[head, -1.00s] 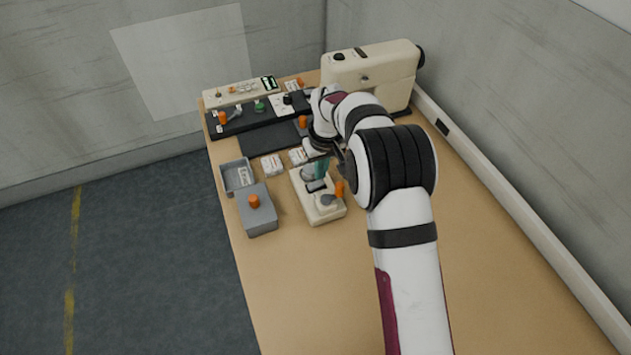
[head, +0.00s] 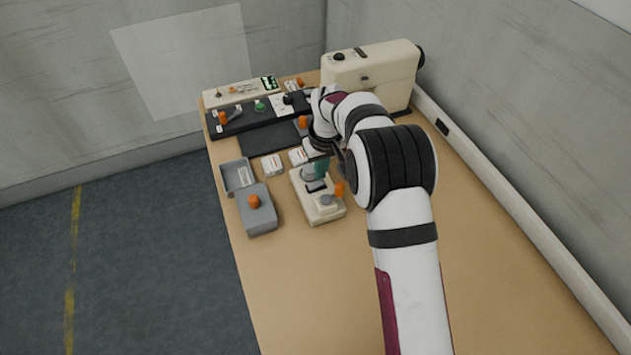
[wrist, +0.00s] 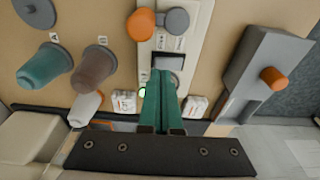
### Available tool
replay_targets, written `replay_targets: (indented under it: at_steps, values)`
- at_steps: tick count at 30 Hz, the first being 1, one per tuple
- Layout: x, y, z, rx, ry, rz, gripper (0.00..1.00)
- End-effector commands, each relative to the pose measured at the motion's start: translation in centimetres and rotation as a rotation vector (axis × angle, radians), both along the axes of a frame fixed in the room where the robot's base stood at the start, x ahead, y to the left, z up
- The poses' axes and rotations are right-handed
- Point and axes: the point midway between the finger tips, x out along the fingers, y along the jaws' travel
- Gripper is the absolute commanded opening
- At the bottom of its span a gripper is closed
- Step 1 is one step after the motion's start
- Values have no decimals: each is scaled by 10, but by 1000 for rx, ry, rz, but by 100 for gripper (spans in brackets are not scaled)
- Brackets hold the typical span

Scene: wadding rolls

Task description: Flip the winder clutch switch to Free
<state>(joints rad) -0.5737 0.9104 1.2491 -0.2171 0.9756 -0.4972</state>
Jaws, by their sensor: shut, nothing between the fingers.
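The cream winder unit (head: 331,213) stands in the middle of the table. It bears a dark, square, rocker-like switch (head: 315,185), also visible in the wrist view (wrist: 168,62). Two small printed labels (wrist: 168,42) lie beside this switch; their words are too small to read. A grey round knob (head: 326,200) and an orange knob (head: 340,188) are at the unit's near end. My gripper (wrist: 160,76) has teal fingers, shut together and empty. In the wrist view the fingertips overlap the switch's edge; I cannot tell whether they touch it. Part of the unit is hidden behind the fingers.
A grey box with an orange knob (head: 258,222) and a grey tray (head: 228,184) stand left of the unit. White packs (head: 272,166) lie behind. A cream machine (head: 370,78) stands at the back right. Teal and brown spools (wrist: 45,68) show in the wrist view. The front table is clear.

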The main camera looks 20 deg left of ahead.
Motion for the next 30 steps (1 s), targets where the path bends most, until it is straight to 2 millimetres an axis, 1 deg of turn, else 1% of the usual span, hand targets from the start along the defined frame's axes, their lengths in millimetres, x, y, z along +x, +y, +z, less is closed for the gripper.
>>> replay_targets:
  at_steps: [30]
  values:
    - [0,0,-15,0,0,0,0]
